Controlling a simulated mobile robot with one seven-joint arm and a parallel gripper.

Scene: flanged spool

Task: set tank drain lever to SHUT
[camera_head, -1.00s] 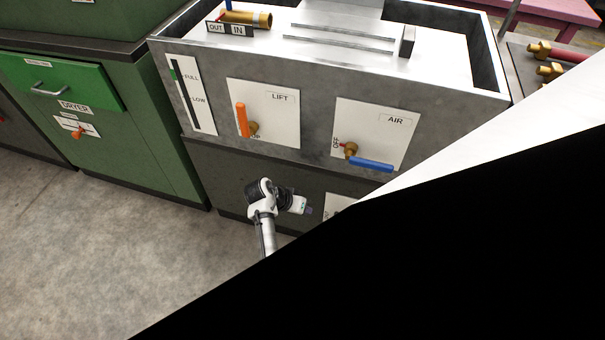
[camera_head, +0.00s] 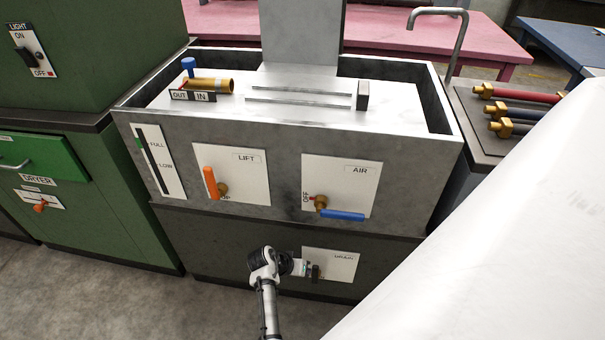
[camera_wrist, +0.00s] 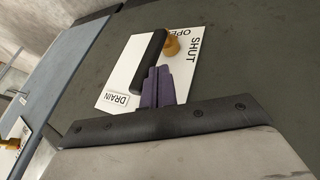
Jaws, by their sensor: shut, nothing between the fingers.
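The white drain plate (camera_head: 343,262) is low on the front of the grey tank. In the wrist view the plate (camera_wrist: 115,84) appears rotated, with a DRAIN label and the words SHUT and OPEN beside a brass pivot (camera_wrist: 172,46). The black lever handle (camera_wrist: 149,60) is a straight bar beside the pivot. My gripper (camera_head: 314,270) is in front of the plate's left part. In the wrist view my purple fingers (camera_wrist: 155,85) are together and empty, close by the handle's lower part and overlapping it in the picture. Whether they touch it I cannot tell.
Above on the tank are the LIFT plate with an orange lever (camera_head: 210,183) and the AIR plate with a blue lever (camera_head: 342,216). A green cabinet (camera_head: 110,215) stands at left. A large white surface fills the lower right. Floor shows at lower left.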

